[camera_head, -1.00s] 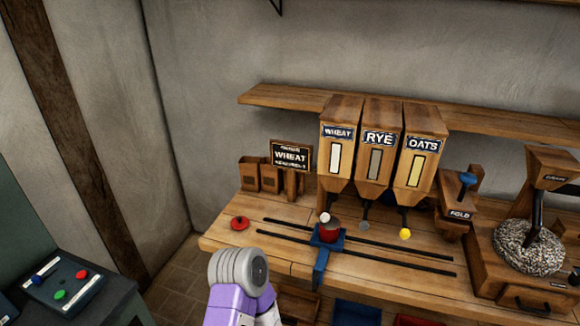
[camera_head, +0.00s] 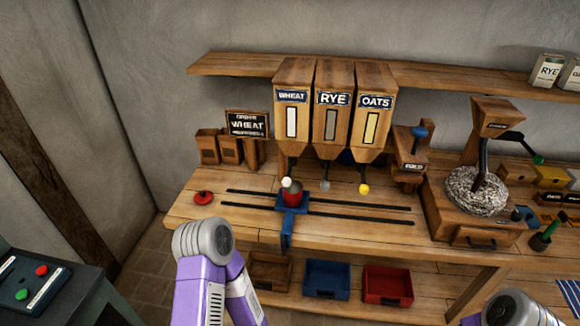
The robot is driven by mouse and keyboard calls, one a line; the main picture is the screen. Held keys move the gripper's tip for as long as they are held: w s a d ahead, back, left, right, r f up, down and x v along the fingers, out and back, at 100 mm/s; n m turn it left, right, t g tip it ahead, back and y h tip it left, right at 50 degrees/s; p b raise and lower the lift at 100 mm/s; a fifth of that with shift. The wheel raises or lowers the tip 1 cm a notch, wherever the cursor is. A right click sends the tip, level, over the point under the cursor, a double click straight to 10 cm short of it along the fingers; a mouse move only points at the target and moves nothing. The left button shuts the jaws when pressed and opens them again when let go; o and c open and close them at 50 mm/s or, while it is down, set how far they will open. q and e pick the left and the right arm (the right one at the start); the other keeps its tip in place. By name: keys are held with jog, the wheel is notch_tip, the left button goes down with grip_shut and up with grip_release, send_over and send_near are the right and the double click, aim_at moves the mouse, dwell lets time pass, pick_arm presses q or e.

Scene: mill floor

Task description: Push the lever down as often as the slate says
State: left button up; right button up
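The slate (camera_head: 247,125) stands at the back left of the bench. It reads "ORDER WHEAT", with a smaller line below that I cannot read. The WHEAT hopper (camera_head: 292,95) has a lever with a white knob (camera_head: 287,182) under it. The RYE hopper's lever has a grey knob (camera_head: 325,185), and the OATS hopper's lever has a yellow knob (camera_head: 364,189). A red cup (camera_head: 293,197) sits on a blue carriage (camera_head: 287,227) below the white knob. Purple and grey parts of my arms show at the bottom, but neither gripper is in view.
Two dark rails (camera_head: 365,215) run along the bench. A FOLD device (camera_head: 410,160) and a grain mill (camera_head: 470,195) stand to the right. Brown, blue (camera_head: 327,280) and red (camera_head: 388,285) bins sit on the lower shelf.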

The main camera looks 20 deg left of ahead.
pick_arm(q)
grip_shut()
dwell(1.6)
